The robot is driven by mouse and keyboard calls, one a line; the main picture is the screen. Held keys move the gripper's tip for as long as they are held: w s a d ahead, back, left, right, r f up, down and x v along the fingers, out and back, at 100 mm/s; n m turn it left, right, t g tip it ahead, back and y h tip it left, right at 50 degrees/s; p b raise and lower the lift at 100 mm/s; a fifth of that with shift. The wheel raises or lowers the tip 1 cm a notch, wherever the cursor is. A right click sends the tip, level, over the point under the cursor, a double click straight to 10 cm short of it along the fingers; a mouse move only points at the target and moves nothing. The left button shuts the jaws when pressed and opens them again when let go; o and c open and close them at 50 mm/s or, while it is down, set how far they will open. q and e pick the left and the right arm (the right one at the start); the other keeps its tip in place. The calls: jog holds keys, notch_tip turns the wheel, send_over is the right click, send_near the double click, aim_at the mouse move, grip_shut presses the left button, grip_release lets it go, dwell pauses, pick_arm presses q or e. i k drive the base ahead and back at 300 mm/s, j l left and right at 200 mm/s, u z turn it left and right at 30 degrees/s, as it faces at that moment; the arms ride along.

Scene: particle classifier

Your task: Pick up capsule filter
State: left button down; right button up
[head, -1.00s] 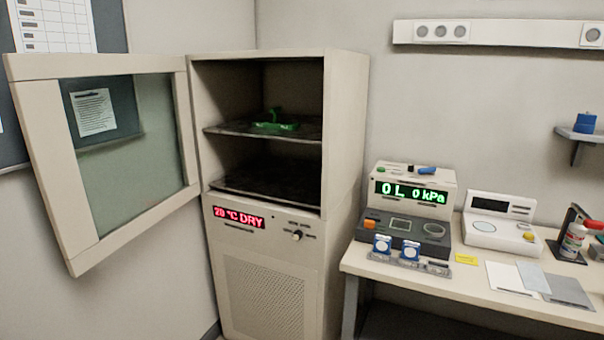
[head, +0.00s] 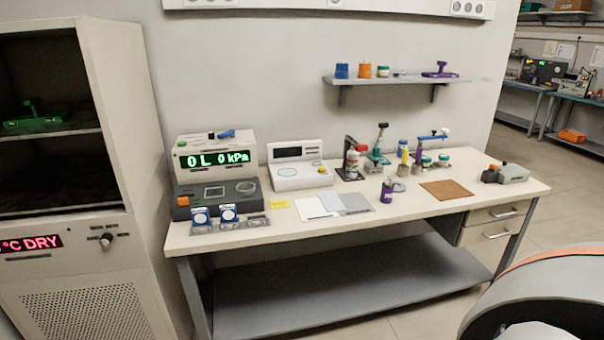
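I cannot tell for sure which item is the capsule filter. Small items also stand on the wall shelf (head: 460,80): a blue one (head: 342,71), an orange one (head: 366,71), a green-and-white one (head: 383,72) and a purple one (head: 440,71). Neither of my grippers is in view.
A drying cabinet (head: 130,110) holding a green piece (head: 35,117) stands at the left. A white instrument (head: 298,172), bottles and tools crowd the bench's back. A brown mat (head: 447,190) lies at the right.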

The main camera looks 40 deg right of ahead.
aim_at(387, 190)
jog(key=z, duration=1.75)
jog(key=i+z, duration=0.15)
jog(key=i, duration=0.2)
